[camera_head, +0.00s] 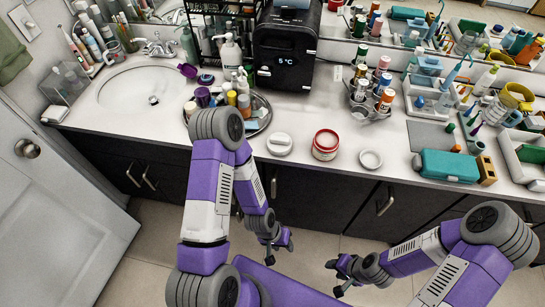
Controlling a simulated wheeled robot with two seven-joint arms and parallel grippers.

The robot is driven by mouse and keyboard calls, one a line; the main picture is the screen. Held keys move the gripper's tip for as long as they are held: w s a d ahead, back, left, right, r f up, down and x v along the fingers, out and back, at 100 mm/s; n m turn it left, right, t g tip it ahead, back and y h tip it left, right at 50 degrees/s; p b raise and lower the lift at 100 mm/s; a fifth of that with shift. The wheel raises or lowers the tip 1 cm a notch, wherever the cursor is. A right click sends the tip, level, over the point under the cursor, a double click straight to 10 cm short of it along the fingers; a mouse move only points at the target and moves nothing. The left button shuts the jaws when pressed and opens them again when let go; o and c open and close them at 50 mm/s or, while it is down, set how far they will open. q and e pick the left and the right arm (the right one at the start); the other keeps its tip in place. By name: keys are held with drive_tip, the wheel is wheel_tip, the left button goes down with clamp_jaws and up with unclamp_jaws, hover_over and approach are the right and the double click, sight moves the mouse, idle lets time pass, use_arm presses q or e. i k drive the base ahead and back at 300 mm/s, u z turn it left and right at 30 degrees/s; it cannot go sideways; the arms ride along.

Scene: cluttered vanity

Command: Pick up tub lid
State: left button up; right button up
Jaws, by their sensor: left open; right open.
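A red-rimmed round tub (325,145) stands near the counter's front edge, its top side facing up. To its right a small round white lid (371,159) lies flat on the counter, apart from the tub; it looks like the tub lid. My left gripper (281,243) is open and empty, low in front of the cabinets, below the counter edge. My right gripper (338,277) is open and empty, lower and further right, over the floor. Both are well away from the lid and tub.
A white round item (279,143) sits left of the tub. A crowded tray (258,104) and a black appliance (285,45) stand behind. A bottle rack (369,97) is behind the lid; a teal case (448,166) is right. Counter around the lid is clear.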

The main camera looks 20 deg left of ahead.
sight(279, 144)
drive_tip(key=z, duration=0.05)
drive_tip(key=k, duration=0.25)
drive_tip(key=u, duration=1)
